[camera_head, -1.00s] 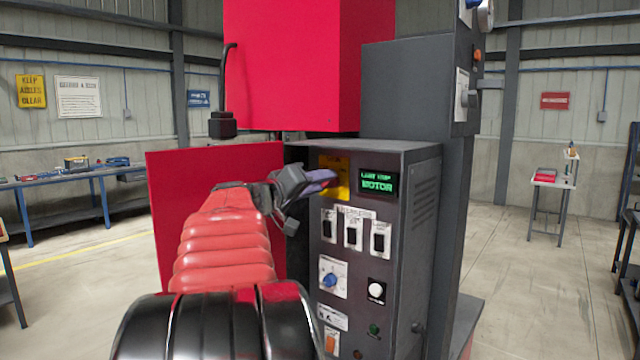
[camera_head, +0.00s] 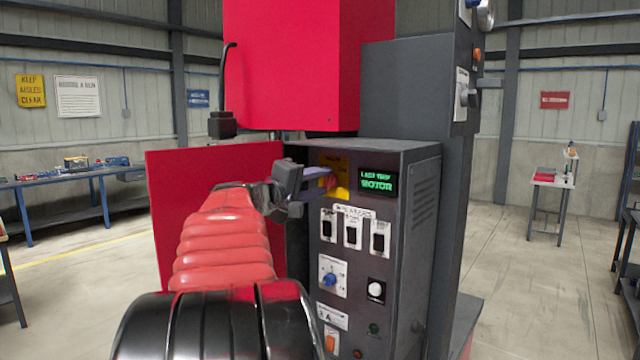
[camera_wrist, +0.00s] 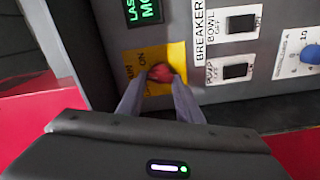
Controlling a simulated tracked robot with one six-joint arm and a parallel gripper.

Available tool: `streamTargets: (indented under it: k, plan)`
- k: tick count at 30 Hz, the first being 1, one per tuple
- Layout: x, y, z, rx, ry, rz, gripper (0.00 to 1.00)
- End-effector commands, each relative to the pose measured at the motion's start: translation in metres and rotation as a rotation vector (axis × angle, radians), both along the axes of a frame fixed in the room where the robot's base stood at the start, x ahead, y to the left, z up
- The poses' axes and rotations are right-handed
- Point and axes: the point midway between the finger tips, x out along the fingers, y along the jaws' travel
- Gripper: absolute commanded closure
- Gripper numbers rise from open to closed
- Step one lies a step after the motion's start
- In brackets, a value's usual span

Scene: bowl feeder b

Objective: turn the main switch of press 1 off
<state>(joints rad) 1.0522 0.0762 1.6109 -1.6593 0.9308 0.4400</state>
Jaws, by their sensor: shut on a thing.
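The main switch (camera_wrist: 161,73) is a red knob on a yellow plate (camera_wrist: 176,54), on the front of the grey control cabinet (camera_head: 412,160). In the wrist view my gripper (camera_wrist: 160,82) has its two grey fingers on either side of the red knob, shut on it. The fingers hide parts of the knob and of the plate's lettering. A green display (camera_head: 377,183) reading "LAST TRIP MOTOR" is lit beside the plate.
Several black breaker switches (camera_head: 352,232) sit below the plate. A blue knob (camera_head: 330,279), a white button (camera_head: 376,289) and an orange rocker (camera_head: 331,340) are lower down. A red panel (camera_head: 200,170) stands left of the cabinet, close to my arm.

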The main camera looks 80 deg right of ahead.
Motion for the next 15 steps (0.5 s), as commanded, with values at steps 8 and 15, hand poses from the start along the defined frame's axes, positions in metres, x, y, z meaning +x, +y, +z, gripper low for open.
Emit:
streamTargets:
  k: [8,15]
  plan:
    - [0.0014,-0.0005,-0.0044,0.108,0.242,0.002,0.90]
    - [0.0014,-0.0005,-0.0061,0.199,0.451,0.002,0.90]
